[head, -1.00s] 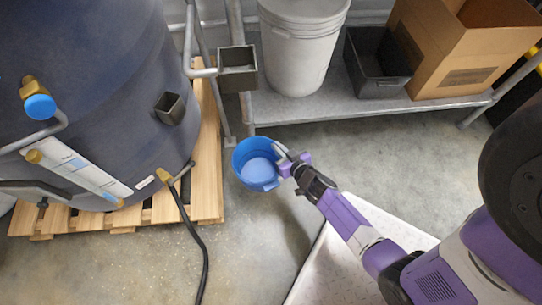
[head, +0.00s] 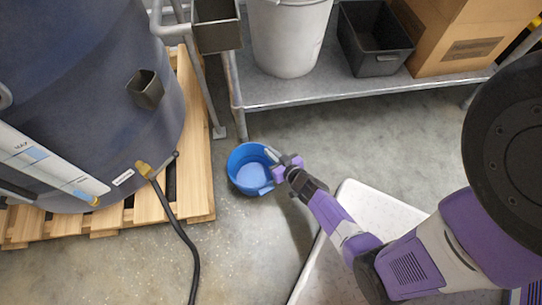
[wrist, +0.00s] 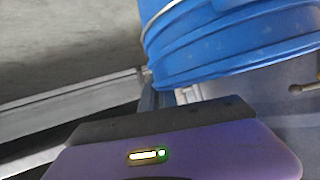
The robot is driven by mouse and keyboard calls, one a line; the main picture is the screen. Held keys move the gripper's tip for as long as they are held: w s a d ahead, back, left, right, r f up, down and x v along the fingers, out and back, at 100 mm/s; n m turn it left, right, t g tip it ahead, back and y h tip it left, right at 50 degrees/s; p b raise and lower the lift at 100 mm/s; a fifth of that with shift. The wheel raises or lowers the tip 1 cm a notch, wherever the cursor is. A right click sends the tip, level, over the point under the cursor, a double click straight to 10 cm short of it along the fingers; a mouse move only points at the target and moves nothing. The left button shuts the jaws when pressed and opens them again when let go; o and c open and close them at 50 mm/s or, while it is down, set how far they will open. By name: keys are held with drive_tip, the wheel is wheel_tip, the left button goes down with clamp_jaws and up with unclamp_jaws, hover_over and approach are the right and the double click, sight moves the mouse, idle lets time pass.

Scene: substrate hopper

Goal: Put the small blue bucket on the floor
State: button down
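The small blue bucket (head: 250,170) is upright with its open top facing the head camera, between the pallet and the shelf leg. It looks empty. My gripper (head: 275,160) is at the bucket's right rim, with its fingers over the wall. In the wrist view the bucket's ribbed blue side (wrist: 225,45) fills the top right, just past my gripper (wrist: 165,98). The fingers look shut on the rim, though the contact is partly hidden. I cannot tell whether the bucket's base touches the concrete floor (head: 250,235).
A dark tank (head: 90,100) on a wooden pallet (head: 198,150) stands at left, with a black hose (head: 182,235) on the floor. A metal shelf (head: 330,92) behind holds a grey bucket (head: 290,40), a black bin (head: 375,55) and a cardboard box (head: 455,50).

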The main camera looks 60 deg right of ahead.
wheel_tip(320, 180, down, 2)
drive_tip(key=shift+f+b, duration=0.1)
drive_tip(key=shift+b, duration=0.4)
drive_tip(key=c, duration=2.1)
unclamp_jaws()
drive_tip(key=o, duration=0.5)
